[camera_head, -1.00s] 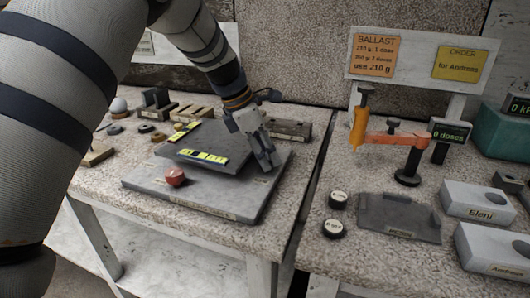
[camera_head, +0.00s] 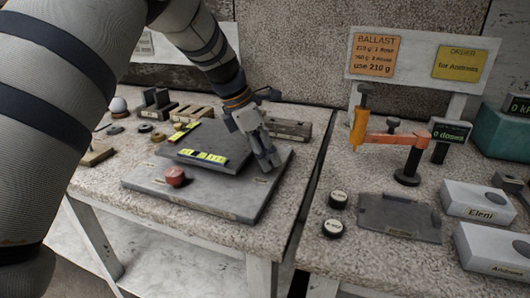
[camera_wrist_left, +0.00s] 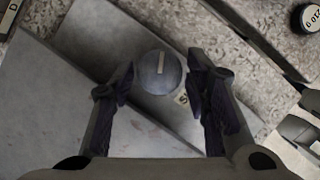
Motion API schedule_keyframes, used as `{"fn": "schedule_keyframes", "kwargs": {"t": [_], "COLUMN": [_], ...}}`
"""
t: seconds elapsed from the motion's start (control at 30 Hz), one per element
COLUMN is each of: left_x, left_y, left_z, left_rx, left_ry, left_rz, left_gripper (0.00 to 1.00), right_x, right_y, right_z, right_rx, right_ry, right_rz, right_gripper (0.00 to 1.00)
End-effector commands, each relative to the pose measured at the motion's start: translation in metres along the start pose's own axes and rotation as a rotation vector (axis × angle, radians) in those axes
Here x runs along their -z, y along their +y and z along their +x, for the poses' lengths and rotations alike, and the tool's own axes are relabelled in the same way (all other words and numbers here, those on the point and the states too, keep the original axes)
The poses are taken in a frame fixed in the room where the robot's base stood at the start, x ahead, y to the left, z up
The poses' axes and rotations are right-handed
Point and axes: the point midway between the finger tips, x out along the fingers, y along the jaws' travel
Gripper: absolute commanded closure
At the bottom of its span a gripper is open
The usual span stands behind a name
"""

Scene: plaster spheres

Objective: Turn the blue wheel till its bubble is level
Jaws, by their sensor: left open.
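The blue wheel (camera_wrist_left: 158,73) shows in the left wrist view as a round grey-blue knob with a pale mark on top. My left gripper (camera_wrist_left: 160,92) is open, with one finger on each side of the wheel and gaps visible between. In the head view my left gripper (camera_head: 269,164) is low over the right corner of the grey plate (camera_head: 225,200) and hides the wheel. A red wheel (camera_head: 175,177) sits at the plate's front left. Two yellow level vials (camera_head: 204,157) (camera_head: 185,131) lie on and beside the raised slab; their bubbles are too small to read. My right gripper is out of view.
Small blocks and discs stand behind and left of the plate. A grey block (camera_head: 289,128) lies just behind my gripper. A gap separates the tables.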

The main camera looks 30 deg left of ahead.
Motion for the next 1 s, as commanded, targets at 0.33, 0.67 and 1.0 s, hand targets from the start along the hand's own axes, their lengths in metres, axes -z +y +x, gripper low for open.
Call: {"fn": "schedule_keyframes", "kwargs": {"t": [0.33,0.67,1.0], "left_x": [-0.001,0.000,-0.062], "left_y": [0.001,0.000,0.016], "left_z": [-0.084,-0.118,-0.113], "left_rx": [-0.005,0.000,-0.113], "left_ry": [-0.003,0.001,-0.221], "left_rz": [0.001,0.000,-0.017], "left_gripper": [0.57,0.57,0.57], "right_x": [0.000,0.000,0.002], "right_y": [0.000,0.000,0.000], "right_z": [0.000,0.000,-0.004], "right_rx": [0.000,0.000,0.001], "right_ry": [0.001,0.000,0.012], "right_rz": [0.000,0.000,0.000], "right_gripper": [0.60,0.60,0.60]}}
